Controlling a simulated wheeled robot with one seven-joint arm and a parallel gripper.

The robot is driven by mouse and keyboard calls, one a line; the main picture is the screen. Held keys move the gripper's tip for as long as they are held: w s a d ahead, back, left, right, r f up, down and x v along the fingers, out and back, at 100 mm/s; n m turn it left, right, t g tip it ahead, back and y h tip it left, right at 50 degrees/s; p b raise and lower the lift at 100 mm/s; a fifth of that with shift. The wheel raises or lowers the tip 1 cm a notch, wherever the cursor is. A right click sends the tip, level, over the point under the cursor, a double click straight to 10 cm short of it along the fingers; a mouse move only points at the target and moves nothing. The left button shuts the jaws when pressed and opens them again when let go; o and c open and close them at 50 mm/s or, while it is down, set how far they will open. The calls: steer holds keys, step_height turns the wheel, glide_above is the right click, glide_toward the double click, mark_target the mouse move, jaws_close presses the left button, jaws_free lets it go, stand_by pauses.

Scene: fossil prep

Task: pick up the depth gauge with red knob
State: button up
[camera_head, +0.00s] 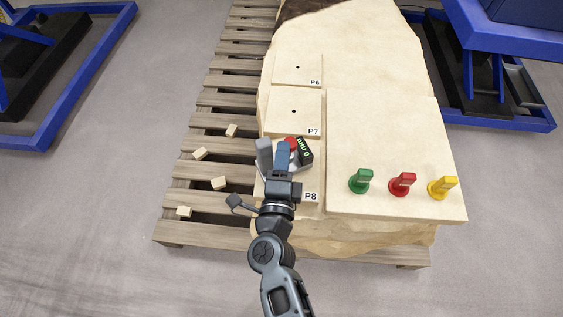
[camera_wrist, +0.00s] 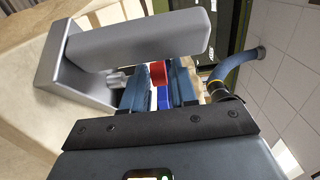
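The depth gauge, with a red knob (camera_head: 291,142) and a dark face with green marks (camera_head: 305,151), stands over the P8 area of the slab. My gripper (camera_head: 282,146) is right at it, its blue fingers beside the red knob. In the wrist view, the red knob (camera_wrist: 158,72) shows in the narrow gap between my blue fingers (camera_wrist: 160,90). A grey block with a rounded bar (camera_wrist: 140,42) fills the upper left there, with a short silver stem close to one finger. Whether the fingers press on the gauge is not clear.
P7 (camera_head: 285,118) and P6 (camera_head: 290,75) have small holes. Several small blocks lie on the pallet (camera_head: 190,228) at left.

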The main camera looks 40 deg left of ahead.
jaws_close()
stand_by(0.9)
